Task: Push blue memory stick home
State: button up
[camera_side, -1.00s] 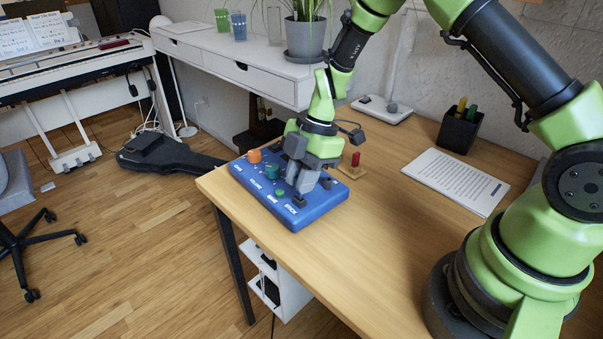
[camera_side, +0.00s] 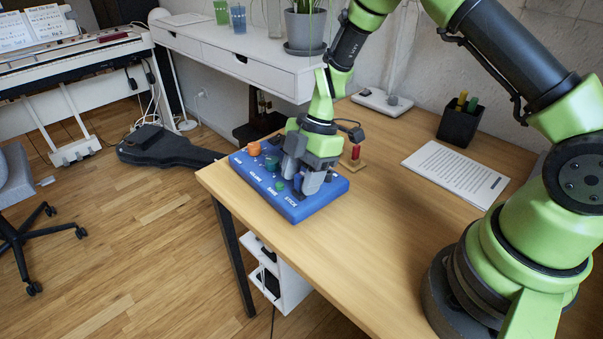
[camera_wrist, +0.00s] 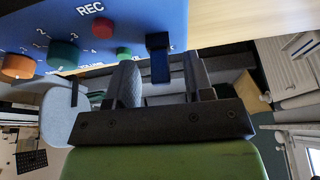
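The blue memory stick (camera_wrist: 159,62) shows in the wrist view as a dark blue upright bar with a darker top, at the "STICK" end of the blue control box (camera_wrist: 150,12). In the side view the box (camera_side: 258,183) lies near the table's left corner. My gripper (camera_wrist: 160,75) is open, with one finger on each side of the stick and visible gaps to it. In the side view my gripper (camera_side: 301,180) is low over the box and its fingers largely hide the stick. How deep the stick sits is hard to tell.
A red object on a wooden base (camera_side: 355,155) stands behind my gripper. Papers (camera_side: 455,178) and a pen holder (camera_side: 461,123) are to the right.

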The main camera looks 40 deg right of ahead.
jog(key=shift+r, duration=0.1)
jog(key=shift+v, duration=2.45)
jog(key=v, duration=0.9)
jog(key=s+a+r+m+t+h, duration=0.1)
jog(key=s+a+r+m+t, duration=0.15)
jog(key=s+r+m, duration=0.65)
jog(key=s+r+m+t+h, duration=0.1)
jog(key=s+r+m+t, duration=0.2)
jog(key=s+m, duration=0.7)
jog(key=shift+a+m+t, duration=0.4)
jog(key=shift+m+t, duration=0.25)
jog(key=shift+m, duration=0.35)
